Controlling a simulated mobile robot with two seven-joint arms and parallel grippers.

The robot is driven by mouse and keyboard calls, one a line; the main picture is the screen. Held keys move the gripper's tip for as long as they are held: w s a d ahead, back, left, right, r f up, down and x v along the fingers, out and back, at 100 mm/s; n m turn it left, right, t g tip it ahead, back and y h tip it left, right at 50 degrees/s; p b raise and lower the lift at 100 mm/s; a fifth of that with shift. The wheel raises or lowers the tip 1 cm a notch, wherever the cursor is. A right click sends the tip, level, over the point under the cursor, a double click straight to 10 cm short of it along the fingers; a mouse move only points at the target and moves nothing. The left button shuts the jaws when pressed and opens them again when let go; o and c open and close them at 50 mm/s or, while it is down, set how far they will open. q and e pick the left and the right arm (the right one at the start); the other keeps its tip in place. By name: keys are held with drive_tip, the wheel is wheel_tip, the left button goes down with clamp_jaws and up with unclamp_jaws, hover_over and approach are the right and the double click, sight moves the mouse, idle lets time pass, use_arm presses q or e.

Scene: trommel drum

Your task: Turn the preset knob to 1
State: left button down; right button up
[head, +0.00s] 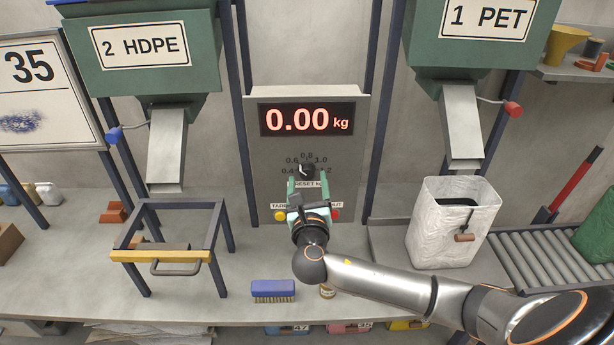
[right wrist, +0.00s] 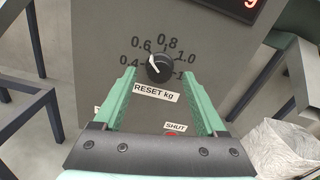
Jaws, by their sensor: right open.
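The preset knob (right wrist: 160,68) is a black round dial with a white pointer line on the grey panel, above the label "PRESET kg", whose start is partly hidden. Its pointer slants up and left, towards 0.6. The scale runs 0.4, 0.6, 0.8, 1.0, and the last mark is partly covered by a finger. In the head view the knob (head: 307,170) shows just above my right gripper (head: 307,185). In the right wrist view the right gripper (right wrist: 160,78) is open, its green fingers either side of the knob with clear gaps. My left gripper is out of view.
The red display (head: 307,119) above reads 0.00 kg. A yellow button (head: 280,215) and a red button (head: 335,215) sit below the knob. A white bag (head: 437,240) stands under the right chute (head: 462,125). A blue brush (head: 273,290) lies on the bench.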

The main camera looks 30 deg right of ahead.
drive_tip(key=shift+x, duration=1.15)
clamp_jaws()
